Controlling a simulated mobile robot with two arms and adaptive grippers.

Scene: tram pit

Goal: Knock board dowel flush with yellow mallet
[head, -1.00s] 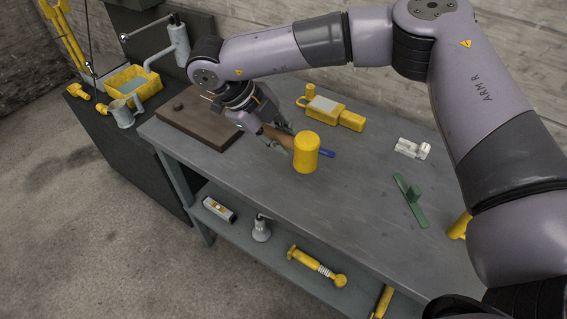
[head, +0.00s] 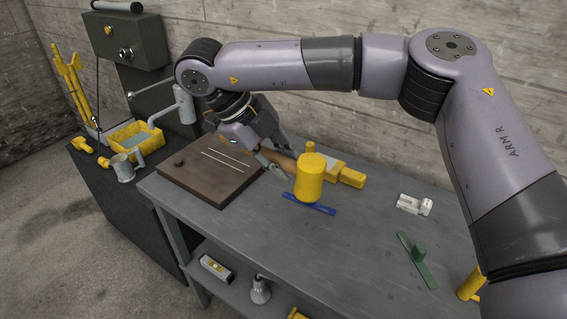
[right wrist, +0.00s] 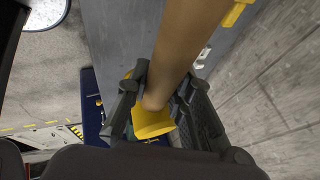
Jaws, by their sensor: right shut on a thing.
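The yellow mallet (head: 311,182) has a yellow head and a brown handle. My right gripper (head: 276,157) is shut on the handle and holds the mallet above the table, with its head to the right of the fingers. The brown board (head: 218,182) lies at the table's left end, left of the mallet. A dark round dowel (head: 179,162) stands out near its left edge. Two pale lines cross the board. My left gripper is out of view.
A blue strip (head: 309,204) lies below the mallet head. A white part (head: 413,204) and a green piece (head: 416,262) lie farther right.

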